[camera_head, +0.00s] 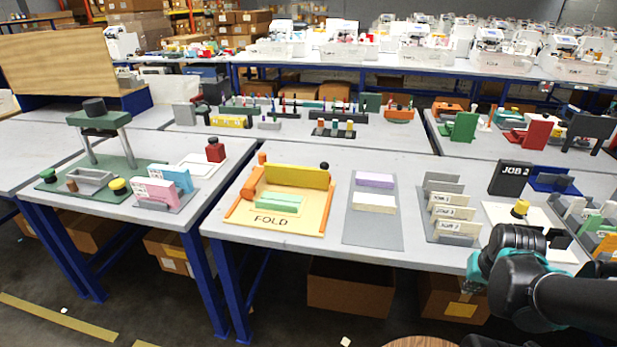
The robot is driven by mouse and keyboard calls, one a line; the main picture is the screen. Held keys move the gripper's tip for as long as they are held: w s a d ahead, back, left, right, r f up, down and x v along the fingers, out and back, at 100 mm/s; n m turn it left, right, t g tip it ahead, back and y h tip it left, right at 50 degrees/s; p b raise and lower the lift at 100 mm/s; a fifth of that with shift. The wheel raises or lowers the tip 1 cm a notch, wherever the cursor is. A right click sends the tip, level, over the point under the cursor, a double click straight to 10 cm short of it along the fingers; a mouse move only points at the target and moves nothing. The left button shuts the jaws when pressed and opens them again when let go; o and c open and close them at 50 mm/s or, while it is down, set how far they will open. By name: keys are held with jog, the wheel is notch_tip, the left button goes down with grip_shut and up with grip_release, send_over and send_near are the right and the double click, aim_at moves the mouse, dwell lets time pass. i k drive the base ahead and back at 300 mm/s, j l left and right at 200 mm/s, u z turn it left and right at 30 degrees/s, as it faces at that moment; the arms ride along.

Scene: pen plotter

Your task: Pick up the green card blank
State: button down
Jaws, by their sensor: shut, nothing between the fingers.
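A green card (592,226) stands among white, pink and orange cards in a grey slotted rack (570,215) at the right edge. A green folded piece or block (276,203) lies on the yellow-orange FOLD board (308,214) left of centre. I cannot tell for certain which is the blank. My dark and teal arm crosses the lower right, in front of the table edge and close to the rack. Its gripper fingers cannot be made out, and the arm covers part of the area there.
A grey mat (372,230) with a lilac and a cream block lies right of the FOLD board. A labelled card holder (452,213), a JOB 2 sign (509,178) and a yellow knob (520,208) on a white pad stand nearby. A gap separates the left table.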

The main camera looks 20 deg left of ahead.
aim_at(280, 199)
jog(key=u, duration=1.35)
